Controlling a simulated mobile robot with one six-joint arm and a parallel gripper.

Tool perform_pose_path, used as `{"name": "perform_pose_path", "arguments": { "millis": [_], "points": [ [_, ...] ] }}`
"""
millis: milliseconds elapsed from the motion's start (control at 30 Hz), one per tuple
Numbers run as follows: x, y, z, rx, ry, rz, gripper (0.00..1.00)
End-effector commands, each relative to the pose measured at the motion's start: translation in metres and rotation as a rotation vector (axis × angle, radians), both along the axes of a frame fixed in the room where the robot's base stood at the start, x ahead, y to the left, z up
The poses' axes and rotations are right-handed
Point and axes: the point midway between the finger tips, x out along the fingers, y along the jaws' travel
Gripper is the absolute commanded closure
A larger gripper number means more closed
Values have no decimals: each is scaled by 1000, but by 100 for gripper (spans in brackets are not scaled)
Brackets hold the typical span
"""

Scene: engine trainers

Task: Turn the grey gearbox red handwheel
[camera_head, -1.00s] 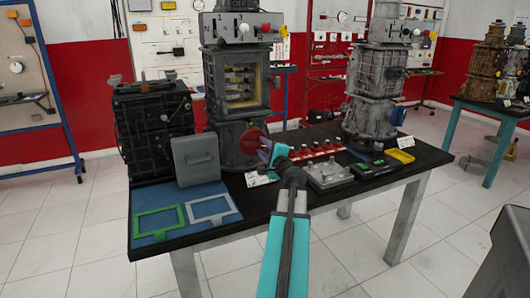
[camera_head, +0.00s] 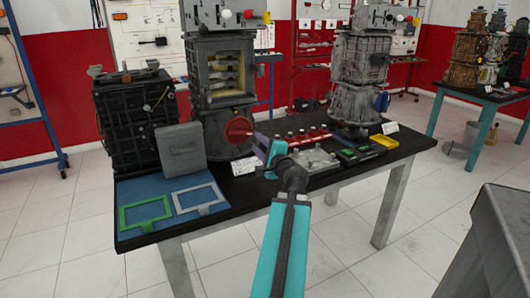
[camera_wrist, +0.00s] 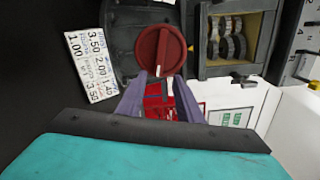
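The red handwheel (camera_head: 238,129) is a round disc with a raised bar across it, low on the front of the grey gearbox (camera_head: 218,75). In the wrist view the handwheel (camera_wrist: 150,45) shows face-on, with its bar slanted and a pale mark at the bar's lower end. My gripper (camera_head: 263,144) is just right of the handwheel and below it in the head view. In the wrist view its two purple fingers (camera_wrist: 160,76) are apart with nothing between them. Their tips are near the wheel's lower rim; I cannot tell whether they touch it.
A white number card (camera_wrist: 91,64) lies beside the gearbox. A grey case (camera_head: 182,150) and a dark engine block (camera_head: 135,118) stand left. Red-knobbed parts and a metal plate (camera_head: 312,159) lie right of my gripper. Another gearbox (camera_head: 360,75) stands farther right on the black table (camera_head: 200,224).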

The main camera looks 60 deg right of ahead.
Motion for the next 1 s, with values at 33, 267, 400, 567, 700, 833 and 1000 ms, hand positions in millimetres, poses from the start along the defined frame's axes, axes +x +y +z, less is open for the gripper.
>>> {"name": "perform_pose_path", "arguments": {
  "millis": [33,267,400,567,700,833,1000],
  "points": [
    [0,0,-5,-2,0,1,67],
    [-3,2,-4,-2,-2,2,67],
    [-6,4,-4,-3,-2,4,67],
    [-8,6,-4,-2,-3,4,67],
    [-11,8,-4,-3,-2,3,67],
    [-14,10,-4,-2,-2,2,67],
    [-17,12,-4,-1,-1,2,67]
  ]
}}
